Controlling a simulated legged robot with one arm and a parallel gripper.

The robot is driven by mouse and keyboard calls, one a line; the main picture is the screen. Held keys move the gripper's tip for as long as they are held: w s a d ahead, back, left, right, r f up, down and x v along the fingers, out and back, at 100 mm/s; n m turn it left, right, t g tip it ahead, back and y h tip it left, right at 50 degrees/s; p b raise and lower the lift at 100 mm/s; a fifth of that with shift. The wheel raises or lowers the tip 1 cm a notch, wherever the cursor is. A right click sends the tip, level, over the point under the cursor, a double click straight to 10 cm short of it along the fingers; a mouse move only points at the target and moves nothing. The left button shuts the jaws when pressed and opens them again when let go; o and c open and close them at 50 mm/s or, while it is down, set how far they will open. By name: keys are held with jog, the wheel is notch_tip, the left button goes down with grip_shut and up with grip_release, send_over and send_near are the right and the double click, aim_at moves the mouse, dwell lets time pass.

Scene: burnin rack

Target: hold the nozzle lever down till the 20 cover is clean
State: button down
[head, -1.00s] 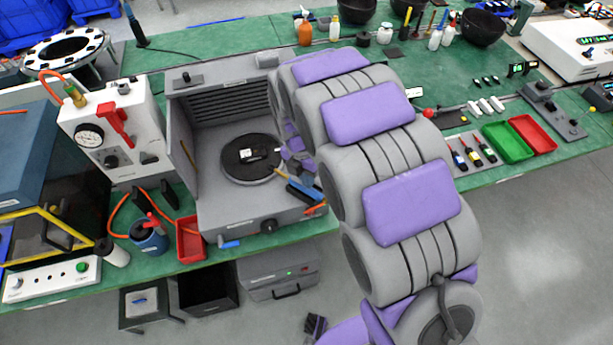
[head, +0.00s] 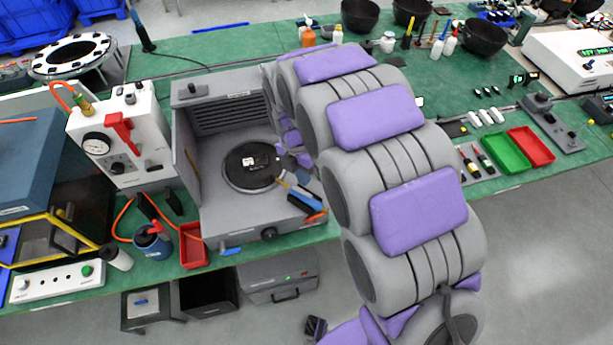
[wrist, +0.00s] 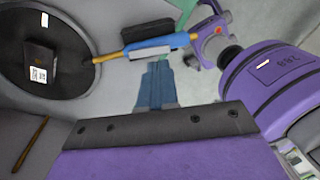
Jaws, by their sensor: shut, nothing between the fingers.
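The cover, a small dark square block with white labels (wrist: 39,60), sits on the round black plate (head: 232,178) inside the grey booth. It also shows in the head view (head: 264,161). The nozzle (wrist: 160,47) has a blue body and a thin orange-brown tip pointing left at the plate, close to its edge. Dust on the cover is too small to judge.
The booth (head: 222,215) has side walls and a front ledge with a knob. A white gauge unit (head: 120,140) with a red lever stands left of it. A red tray (head: 193,246) sits in front. My arm covers the bench right of the booth.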

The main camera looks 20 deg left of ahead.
notch_tip(320, 180, up, 10)
jog(key=shift+w+a+p, duration=0.35)
jog(key=shift+a+p, duration=0.05)
jog(key=shift+a+f, duration=0.1)
jog(key=s+d+r+m+b, duration=0.1)
jog(key=s+d+r+m, duration=0.25)
jog(key=d+m, duration=0.5)
jog(key=s+d+r+m, duration=0.2)
jog(key=s+d+m, duration=0.35)
jog(key=d, duration=0.55)
jog(key=s+d+f+m, duration=0.1)
jog(key=s+d+m, duration=0.3)
jog(key=s+m, duration=0.5)
jog(key=s+d+f+m+g+y+b, duration=0.1)
jog(key=s+d+f+m, duration=0.1)
jog(key=s+d+m, duration=0.3)
jog(key=s+m, duration=0.3)
jog(key=s, duration=0.1)
jog(key=shift+d+m+y, duration=0.3)
jog(key=shift+m, duration=0.1)
